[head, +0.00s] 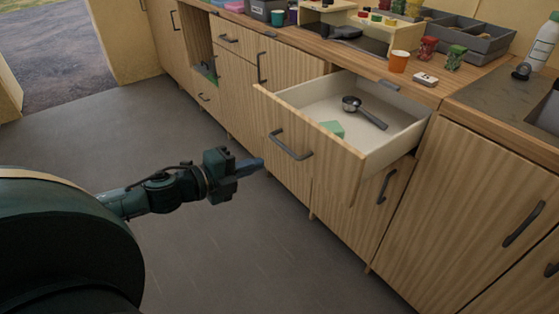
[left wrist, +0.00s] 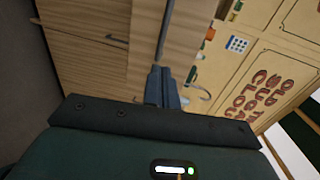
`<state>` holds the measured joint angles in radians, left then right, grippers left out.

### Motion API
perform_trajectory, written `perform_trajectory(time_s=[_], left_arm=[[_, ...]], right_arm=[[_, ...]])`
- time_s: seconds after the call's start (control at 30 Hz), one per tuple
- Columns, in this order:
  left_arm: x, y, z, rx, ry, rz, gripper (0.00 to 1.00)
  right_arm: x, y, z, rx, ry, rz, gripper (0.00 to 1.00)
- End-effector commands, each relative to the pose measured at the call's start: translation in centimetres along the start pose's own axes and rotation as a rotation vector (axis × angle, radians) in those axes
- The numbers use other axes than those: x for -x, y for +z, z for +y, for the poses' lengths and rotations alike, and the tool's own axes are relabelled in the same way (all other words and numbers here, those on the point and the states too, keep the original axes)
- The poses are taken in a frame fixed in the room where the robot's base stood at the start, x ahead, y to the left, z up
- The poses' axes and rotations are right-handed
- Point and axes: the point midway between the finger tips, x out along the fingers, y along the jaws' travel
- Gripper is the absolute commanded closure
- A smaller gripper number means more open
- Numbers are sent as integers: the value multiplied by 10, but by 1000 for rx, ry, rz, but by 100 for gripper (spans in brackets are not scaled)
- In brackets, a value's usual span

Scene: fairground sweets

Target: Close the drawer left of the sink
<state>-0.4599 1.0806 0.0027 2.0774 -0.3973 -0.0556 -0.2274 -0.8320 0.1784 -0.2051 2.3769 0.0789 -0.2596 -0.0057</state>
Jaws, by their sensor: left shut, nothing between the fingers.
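The drawer (head: 312,145) left of the sink (head: 545,118) stands pulled out from the wooden cabinet row. Inside it lie a dark scoop-like utensil (head: 364,112) with a long handle and a small green block (head: 332,128). Its front carries a dark bar handle (head: 290,146). My left gripper (head: 258,164) is shut and empty, in front of the cabinets, left of the drawer handle in the head view. I cannot tell whether it touches anything. In the left wrist view its shut fingers (left wrist: 163,88) point toward wooden fronts. My right gripper is not in view.
On the counter stand an orange cup (head: 399,61), a red jar (head: 427,48), a green jar (head: 455,57) and a grey divided bin (head: 465,35). A white bottle (head: 535,50) stands by the sink. The grey floor (head: 130,140) before the cabinets is clear.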

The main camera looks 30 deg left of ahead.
Motion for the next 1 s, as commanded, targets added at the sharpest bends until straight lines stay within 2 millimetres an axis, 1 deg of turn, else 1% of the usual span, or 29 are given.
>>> perform_trajectory(time_s=[0.03, 0.1, 0.6, 0.8, 1.0], left_arm=[[-7, 1, -1, -2, -4, -1, 100], [-14, 1, -1, -3, -3, -1, 100], [-62, 1, -2, 0, -2, -2, 100], [-75, 1, -1, 1, -1, -2, 100], [-79, 0, 0, 1, 1, -1, 100]], right_arm=[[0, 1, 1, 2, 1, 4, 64], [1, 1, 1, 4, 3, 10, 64], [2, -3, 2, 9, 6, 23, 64], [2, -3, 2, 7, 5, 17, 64], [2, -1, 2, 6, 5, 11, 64]])
